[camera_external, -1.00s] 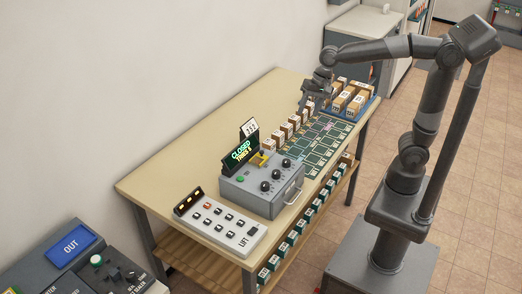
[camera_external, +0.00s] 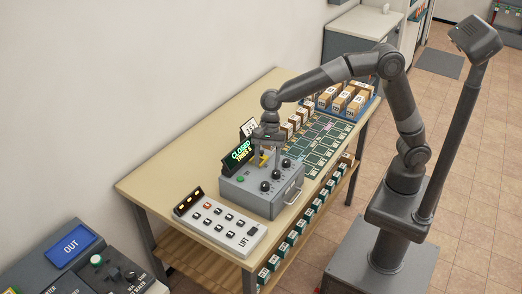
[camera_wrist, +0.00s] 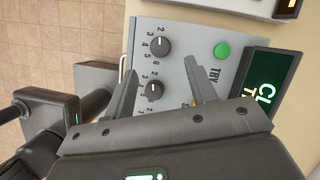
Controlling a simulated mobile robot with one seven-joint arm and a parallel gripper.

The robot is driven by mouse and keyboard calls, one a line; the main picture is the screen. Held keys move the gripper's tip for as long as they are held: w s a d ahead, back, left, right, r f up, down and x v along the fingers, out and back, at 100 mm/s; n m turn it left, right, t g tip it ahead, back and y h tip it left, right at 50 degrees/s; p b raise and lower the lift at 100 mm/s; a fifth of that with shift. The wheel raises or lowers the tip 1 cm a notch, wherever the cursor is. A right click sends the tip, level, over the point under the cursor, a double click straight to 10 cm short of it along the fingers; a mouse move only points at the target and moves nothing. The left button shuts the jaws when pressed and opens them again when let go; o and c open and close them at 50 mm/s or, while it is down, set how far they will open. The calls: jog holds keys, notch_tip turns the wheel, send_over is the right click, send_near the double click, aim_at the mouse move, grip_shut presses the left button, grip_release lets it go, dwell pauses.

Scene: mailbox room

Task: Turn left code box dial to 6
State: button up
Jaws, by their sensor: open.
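The grey code box (camera_external: 258,195) sits on the table with three black dials on its sloped top. The dial nearest the lift panel (camera_external: 265,186) looks like the left one; in the wrist view it is the upper dial (camera_wrist: 160,46), with digits around it. The middle dial (camera_wrist: 153,91) shows below it, and the third is hidden there by my gripper. Pointer settings are too small to read surely. My gripper (camera_external: 266,149) is above the back of the box, pointing down. In the wrist view its fingers (camera_wrist: 160,68) are wide apart and empty, apart from the dials.
The box has a green TRY button (camera_wrist: 221,51) and a lit CLOSED display (camera_external: 240,153) at its back. A white lift panel (camera_external: 222,222) lies beside the box. Small parcels (camera_external: 294,124) and a green grid mat (camera_external: 322,135) occupy the far side. The table's back left is bare.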

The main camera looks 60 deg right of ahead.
aim_at(265, 183)
jog(key=x, duration=0.7)
jog(key=shift+a+f, duration=0.1)
jog(key=shift+f, duration=0.15)
jog(key=shift+c, duration=0.3)
jog(key=c, duration=0.9)
